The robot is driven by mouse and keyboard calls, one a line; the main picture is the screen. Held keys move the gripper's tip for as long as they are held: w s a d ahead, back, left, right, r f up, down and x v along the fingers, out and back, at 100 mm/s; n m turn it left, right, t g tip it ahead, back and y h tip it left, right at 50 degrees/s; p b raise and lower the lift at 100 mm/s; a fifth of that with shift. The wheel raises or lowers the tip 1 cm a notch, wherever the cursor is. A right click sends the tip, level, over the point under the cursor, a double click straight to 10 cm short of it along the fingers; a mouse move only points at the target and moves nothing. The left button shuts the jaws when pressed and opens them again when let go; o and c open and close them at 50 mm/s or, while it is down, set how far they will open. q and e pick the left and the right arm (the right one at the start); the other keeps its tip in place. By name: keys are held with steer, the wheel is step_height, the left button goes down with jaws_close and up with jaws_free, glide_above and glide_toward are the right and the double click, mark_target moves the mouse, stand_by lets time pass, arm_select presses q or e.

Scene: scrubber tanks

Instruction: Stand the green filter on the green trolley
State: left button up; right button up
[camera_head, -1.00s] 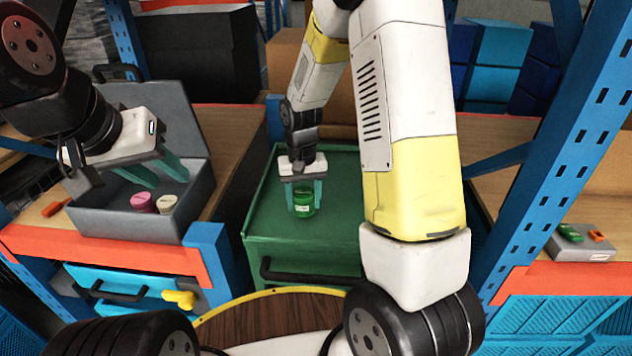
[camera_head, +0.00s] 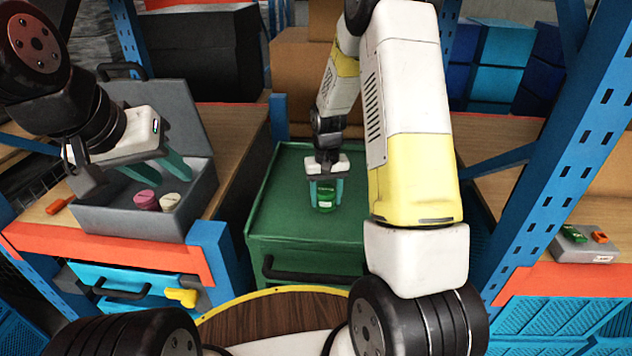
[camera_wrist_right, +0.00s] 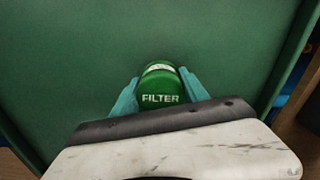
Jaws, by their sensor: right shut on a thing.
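The green filter (camera_head: 325,197) is upright between the teal fingers of my right gripper (camera_head: 326,194), which is shut on it. Filter and gripper are over the top of the green trolley (camera_head: 275,205). I cannot tell whether the filter's base touches the trolley top. My left gripper (camera_head: 160,172) is over the grey case at the left, its two fingers apart with nothing between them.
The open grey case (camera_head: 140,218) holds a pink filter (camera_head: 146,200) and a cream filter (camera_head: 170,201). A grey box (camera_head: 585,245) with green and orange parts sits on the right bench. Blue rack posts (camera_head: 560,130) flank the trolley. The trolley top around the filter is clear.

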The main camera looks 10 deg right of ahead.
mark_target(326, 190)
steer(key=o, duration=1.3)
steer(key=shift+f, duration=0.15)
steer(key=shift+o, duration=0.2)
step_height(326, 190, up, 12)
steer(key=shift+r, duration=0.15)
